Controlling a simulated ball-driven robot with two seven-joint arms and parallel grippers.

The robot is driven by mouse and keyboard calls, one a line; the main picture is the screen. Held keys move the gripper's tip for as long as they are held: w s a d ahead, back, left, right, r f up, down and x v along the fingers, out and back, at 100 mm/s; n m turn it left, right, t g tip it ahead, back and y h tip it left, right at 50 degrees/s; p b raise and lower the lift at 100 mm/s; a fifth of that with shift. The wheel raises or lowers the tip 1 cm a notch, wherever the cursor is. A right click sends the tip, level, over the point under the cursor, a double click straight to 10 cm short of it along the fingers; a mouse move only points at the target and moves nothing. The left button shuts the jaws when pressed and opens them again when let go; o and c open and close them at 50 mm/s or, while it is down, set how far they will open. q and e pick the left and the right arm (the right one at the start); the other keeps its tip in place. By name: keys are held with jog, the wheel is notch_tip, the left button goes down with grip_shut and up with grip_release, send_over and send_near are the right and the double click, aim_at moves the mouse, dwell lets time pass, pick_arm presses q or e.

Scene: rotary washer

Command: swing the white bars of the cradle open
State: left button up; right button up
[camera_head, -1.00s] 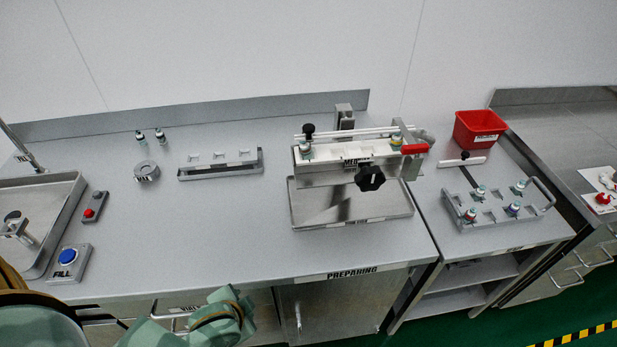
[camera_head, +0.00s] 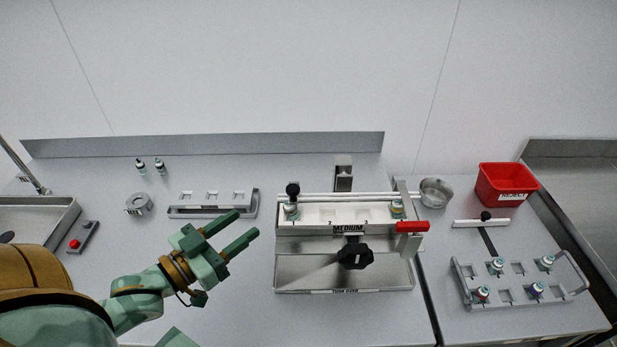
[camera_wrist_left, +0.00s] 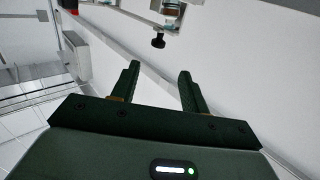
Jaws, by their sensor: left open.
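The cradle (camera_head: 320,231) stands in the middle of the counter, with the label MEDIUM on its front. Its white bars (camera_head: 345,196) run along the top. A black knob (camera_head: 292,190) stands at their left end, and a red handle (camera_head: 412,226) is at the right end. A vial (camera_head: 290,211) sits at the cradle's left end and another vial (camera_head: 397,208) at its right. A larger black knob (camera_head: 355,256) is on the front. My left gripper (camera_head: 249,225) is open and empty, left of the cradle and apart from it. Its jaws also show in the left wrist view (camera_wrist_left: 158,80).
A grey rack (camera_head: 213,211) lies behind my left gripper. Two vials (camera_head: 150,166) and a round grey part (camera_head: 138,204) are at the back left. A metal bowl (camera_head: 436,193), red bin (camera_head: 507,184) and vial rack (camera_head: 520,284) are at the right.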

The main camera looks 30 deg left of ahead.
aim_at(293, 187)
pick_arm(q)
jog(key=x, duration=0.9)
jog(key=shift+w+a, duration=0.2)
jog(key=shift+w, duration=0.25)
jog(key=w, duration=0.1)
jog(key=w+d, duration=0.1)
jog(key=shift+w+d+r, duration=0.15)
jog(key=shift+w, duration=0.15)
jog(key=shift+w+d, duration=0.2)
jog(key=shift+w, duration=0.8)
jog(key=shift+s+d, duration=0.1)
jog(key=shift+d, duration=0.05)
grip_shut()
pick_arm(e)
jog(key=s, duration=0.2)
jog(key=s+a, duration=0.1)
jog(key=s, duration=0.1)
jog(key=shift+s, duration=0.1)
